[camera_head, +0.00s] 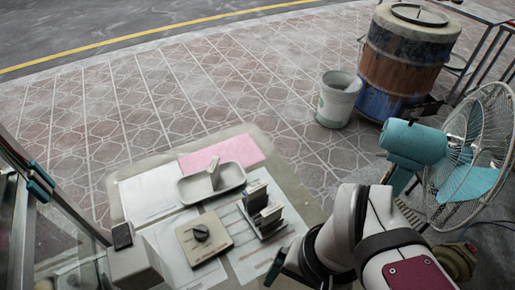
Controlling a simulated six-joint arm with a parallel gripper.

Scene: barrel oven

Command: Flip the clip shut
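I cannot tell for certain which item is the clip. A small holder with upright pale and dark pieces (262,211) stands on the table, right of a beige box with a black dial (204,238). A dark teal clip-like piece (40,181) sits on the glass frame at the far left. My arm comes in from the lower right, and its dark end, my gripper (275,267), is low over the table's front, below and right of the holder. Its fingers are too small and hidden to show whether they are open. I see nothing held.
A grey tray (236,182) with a pale upright piece lies behind the dial box, near a pink sheet (221,154). A grey block (134,263) stands at front left. A teal fan (415,142), a white bucket (338,99) and a barrel (405,55) stand at right.

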